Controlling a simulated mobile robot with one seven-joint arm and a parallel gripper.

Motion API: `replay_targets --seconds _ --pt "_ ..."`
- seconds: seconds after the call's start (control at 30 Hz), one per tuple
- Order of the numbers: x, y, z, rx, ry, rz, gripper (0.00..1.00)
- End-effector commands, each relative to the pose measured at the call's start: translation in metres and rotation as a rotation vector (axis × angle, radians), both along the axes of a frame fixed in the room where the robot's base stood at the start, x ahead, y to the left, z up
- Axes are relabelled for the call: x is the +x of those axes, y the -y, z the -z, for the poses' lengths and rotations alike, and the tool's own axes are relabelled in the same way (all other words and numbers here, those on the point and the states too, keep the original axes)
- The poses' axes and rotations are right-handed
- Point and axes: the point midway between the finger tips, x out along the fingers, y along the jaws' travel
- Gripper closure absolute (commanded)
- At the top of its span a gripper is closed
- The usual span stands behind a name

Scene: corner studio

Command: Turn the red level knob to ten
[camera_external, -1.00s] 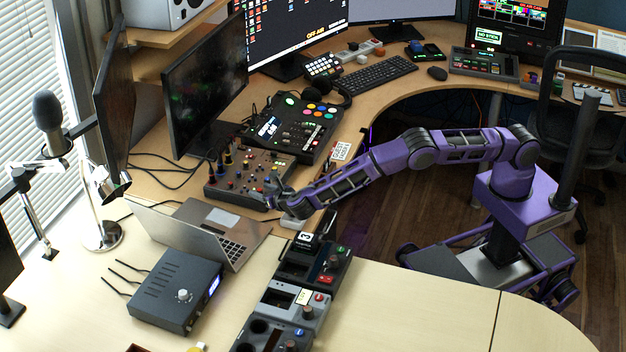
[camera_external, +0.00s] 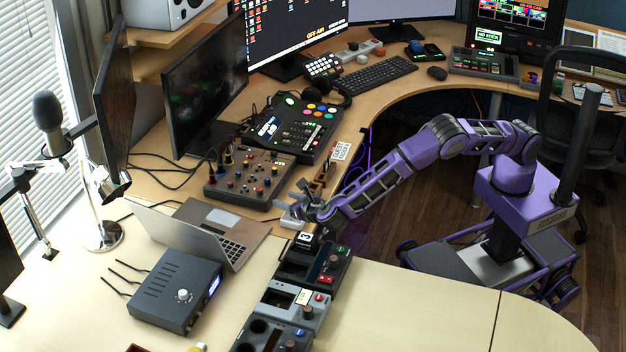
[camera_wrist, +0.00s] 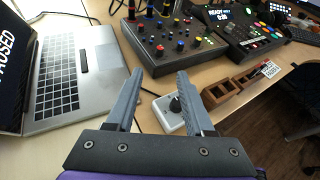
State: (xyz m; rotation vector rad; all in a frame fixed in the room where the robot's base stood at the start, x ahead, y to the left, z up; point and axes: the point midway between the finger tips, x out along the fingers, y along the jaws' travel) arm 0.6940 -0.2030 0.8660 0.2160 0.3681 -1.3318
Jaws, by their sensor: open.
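The mixer (camera_external: 250,178) with several small coloured knobs lies on the desk beyond the laptop. It also shows at the top of the wrist view (camera_wrist: 175,42), where some of its knobs are red. The frames are too small to tell which one is the level knob or to read any scale. My gripper (camera_external: 303,195) is open and empty, just off the mixer's near right corner. In the wrist view, its two fingers (camera_wrist: 160,73) point toward the mixer's near edge and touch no knob.
A small white box with a black knob (camera_wrist: 176,104) sits below and partly behind my right finger. The laptop (camera_wrist: 75,75) is close on the left. Wooden trays (camera_wrist: 222,94) lie on the right. A console with lit buttons (camera_external: 300,125) stands behind the mixer.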

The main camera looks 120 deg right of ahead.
Motion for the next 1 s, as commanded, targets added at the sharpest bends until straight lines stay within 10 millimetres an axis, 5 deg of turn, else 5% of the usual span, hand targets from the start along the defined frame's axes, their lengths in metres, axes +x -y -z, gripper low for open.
replay_targets --seconds 0.2,0.77,0.87,1.0 --pt "-0.005 -0.022 -0.009 0.0 0.0 0.0 0.47" --pt "-0.004 -0.026 -0.012 0.004 0.005 -0.001 0.47" --pt "0.005 -0.041 -0.025 0.047 0.057 -0.016 0.47" --pt "0.033 -0.096 -0.07 0.218 0.241 -0.071 0.47"
